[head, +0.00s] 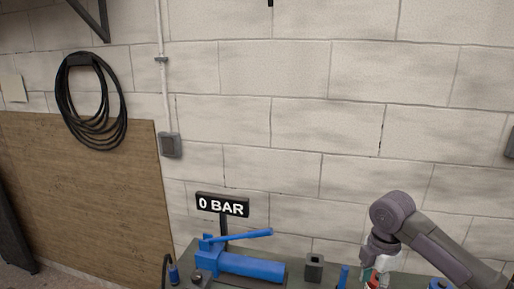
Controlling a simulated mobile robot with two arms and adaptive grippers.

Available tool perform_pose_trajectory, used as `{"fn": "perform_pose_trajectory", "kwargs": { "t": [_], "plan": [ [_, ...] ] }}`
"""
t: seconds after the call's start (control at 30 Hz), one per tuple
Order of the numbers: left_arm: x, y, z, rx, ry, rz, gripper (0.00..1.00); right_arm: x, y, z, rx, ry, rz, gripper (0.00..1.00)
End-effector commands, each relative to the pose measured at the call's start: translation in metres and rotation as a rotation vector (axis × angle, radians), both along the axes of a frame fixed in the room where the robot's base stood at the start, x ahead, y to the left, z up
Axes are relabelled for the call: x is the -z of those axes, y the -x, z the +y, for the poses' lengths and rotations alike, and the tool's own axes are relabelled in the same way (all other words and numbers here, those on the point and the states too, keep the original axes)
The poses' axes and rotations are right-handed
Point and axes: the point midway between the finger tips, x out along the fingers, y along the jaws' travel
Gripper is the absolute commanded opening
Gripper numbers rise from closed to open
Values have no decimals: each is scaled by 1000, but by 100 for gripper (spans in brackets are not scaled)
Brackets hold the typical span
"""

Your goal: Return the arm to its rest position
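My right arm comes in from the right side of the head view. Its purple-grey elbow-like joint bends down toward the bench. My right gripper (376,271) is small and low near the bottom edge, above the right part of the bench. A small red part and a pale part show at it. I cannot tell whether its fingers are open or shut, or whether it holds anything. My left arm and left gripper are not in view.
A blue hand pump (250,266) with a raised lever stands on the dark bench (300,269). A "0 BAR" sign (222,205) stands behind it. A dark square block (315,268) stands between pump and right gripper. A coiled black cable (91,101) hangs on the wall.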

Motion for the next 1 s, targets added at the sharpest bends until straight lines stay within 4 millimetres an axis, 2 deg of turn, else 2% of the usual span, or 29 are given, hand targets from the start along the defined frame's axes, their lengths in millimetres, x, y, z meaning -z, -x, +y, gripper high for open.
{"fn": "perform_pose_trajectory", "kwargs": {
  "t": [0.1, 0.37, 0.57, 0.77, 0.9, 1.0],
  "plan": [
    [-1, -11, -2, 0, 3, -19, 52, 15, 6, 12, 8, -7, -2, 48],
    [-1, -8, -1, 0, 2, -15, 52, 45, 22, 38, 46, -26, -17, 48],
    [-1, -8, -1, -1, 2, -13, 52, 80, 46, 70, 116, -68, -37, 48],
    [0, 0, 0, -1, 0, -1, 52, 119, 88, 111, 268, -154, -65, 48],
    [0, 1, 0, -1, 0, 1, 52, 145, 135, 137, 499, -252, -88, 48],
    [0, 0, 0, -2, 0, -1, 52, 155, 169, 142, 716, -311, -103, 48]
  ]
}}
